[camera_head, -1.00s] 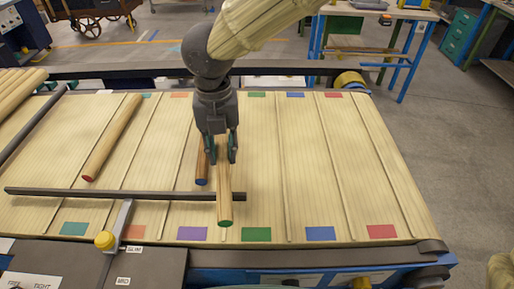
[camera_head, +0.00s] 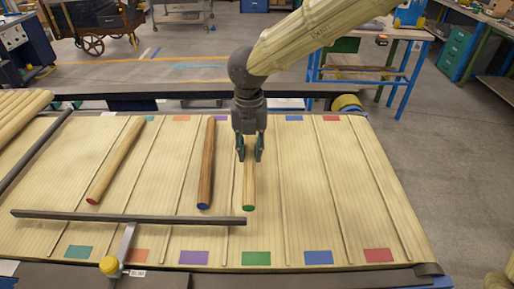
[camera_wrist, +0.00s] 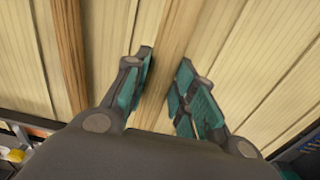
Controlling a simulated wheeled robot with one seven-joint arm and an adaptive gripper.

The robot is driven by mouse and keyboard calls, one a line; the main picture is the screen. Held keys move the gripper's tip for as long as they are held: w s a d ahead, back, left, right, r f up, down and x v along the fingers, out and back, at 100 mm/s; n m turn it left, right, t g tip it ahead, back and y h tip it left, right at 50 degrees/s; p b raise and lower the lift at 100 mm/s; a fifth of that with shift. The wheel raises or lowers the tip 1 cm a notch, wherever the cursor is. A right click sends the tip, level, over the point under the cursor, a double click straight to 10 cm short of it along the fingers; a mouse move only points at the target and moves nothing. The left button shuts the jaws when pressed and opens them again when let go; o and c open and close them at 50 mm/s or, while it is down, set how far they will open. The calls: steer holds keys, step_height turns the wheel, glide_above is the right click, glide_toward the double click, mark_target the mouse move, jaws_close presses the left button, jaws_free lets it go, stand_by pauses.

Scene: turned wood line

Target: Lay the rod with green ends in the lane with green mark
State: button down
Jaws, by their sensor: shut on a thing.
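The rod with green ends (camera_head: 249,190) is pale wood, and its near green end faces me in the head view. My gripper (camera_head: 249,152) is shut on it toward its far part. In the wrist view the rod (camera_wrist: 172,50) runs between the teal finger pads. The rod lies lengthwise over the lane with green mark (camera_head: 262,232), between two thin ridges. The near green mark (camera_head: 256,258) is in front of it. I cannot tell if the rod touches the lane floor. The far green mark is hidden behind my gripper.
A dark rod with a blue end (camera_head: 206,165) lies in the purple-marked lane to the left. A red-ended rod (camera_head: 115,160) lies farther left. A dark crossbar (camera_head: 130,217) spans the left lanes, ending near the green-ended rod. The blue-marked (camera_head: 311,190) and red-marked lanes are empty.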

steer(key=shift+w+d+p, duration=0.2)
steer(key=shift+w+d, duration=0.2)
steer(key=shift+w, duration=0.3)
steer(key=shift+w+d+p, duration=0.2)
steer(key=shift+w+d, duration=0.2)
steer(key=shift+w, duration=0.3)
step_height(320, 180, down, 4)
steer(key=shift+r+p, duration=0.1)
steer(key=shift+p, duration=0.45)
steer(key=c, duration=1.2)
jaws_free()
steer(key=shift+o, duration=0.2)
step_height(320, 180, up, 12)
steer(key=b, duration=0.2)
steer(key=shift+d, duration=0.1)
